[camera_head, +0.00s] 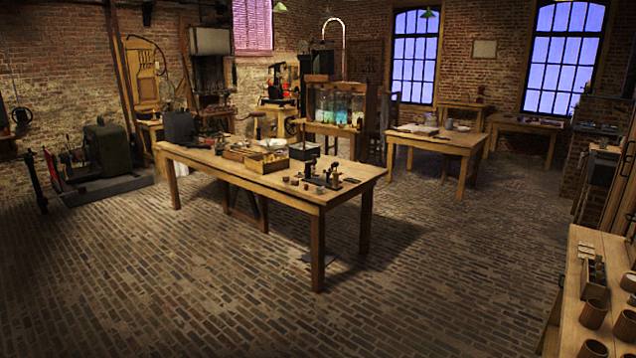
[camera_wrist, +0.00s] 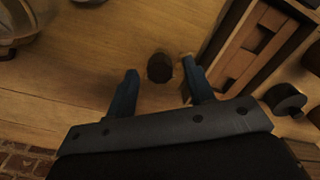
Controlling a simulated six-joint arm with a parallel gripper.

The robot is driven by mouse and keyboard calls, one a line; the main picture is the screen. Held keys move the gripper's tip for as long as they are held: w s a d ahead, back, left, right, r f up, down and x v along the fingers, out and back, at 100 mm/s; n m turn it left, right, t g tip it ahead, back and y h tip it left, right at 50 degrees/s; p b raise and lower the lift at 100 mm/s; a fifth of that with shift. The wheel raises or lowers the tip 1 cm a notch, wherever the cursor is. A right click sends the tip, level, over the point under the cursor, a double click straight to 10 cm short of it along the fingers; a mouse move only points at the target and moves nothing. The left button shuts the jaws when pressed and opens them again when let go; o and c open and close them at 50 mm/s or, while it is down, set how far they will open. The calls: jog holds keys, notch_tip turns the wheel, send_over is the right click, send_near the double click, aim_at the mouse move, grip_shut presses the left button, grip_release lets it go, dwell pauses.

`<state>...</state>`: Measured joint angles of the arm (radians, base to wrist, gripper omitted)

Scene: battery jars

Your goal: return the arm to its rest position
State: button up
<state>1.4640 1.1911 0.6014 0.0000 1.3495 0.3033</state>
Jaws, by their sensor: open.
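My gripper (camera_wrist: 160,67) shows in the wrist view with its two dark blue fingers spread apart. It is open, and nothing is clamped in it. A small dark round object (camera_wrist: 159,72) shows between the fingertips against the wooden tabletop (camera_wrist: 95,50). I cannot tell its height or whether a finger touches it. My arm and gripper do not show in the head view, so the arm's overall pose is hidden.
In the wrist view, a wooden rack (camera_wrist: 243,45) stands close to the right finger, with a dark round part (camera_wrist: 286,99) beyond it. A glass vessel (camera_wrist: 18,22) is at upper left. In the head view, a side bench (camera_head: 572,310) holds brown cups (camera_head: 593,313).

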notch_tip(320, 180, up, 17)
notch_tip(320, 180, down, 18)
jog(key=shift+r, duration=0.25)
jog(key=n, duration=0.3)
jog(key=shift+r, duration=0.1)
jog(key=n, duration=0.9)
jog(key=shift+n, duration=2.3)
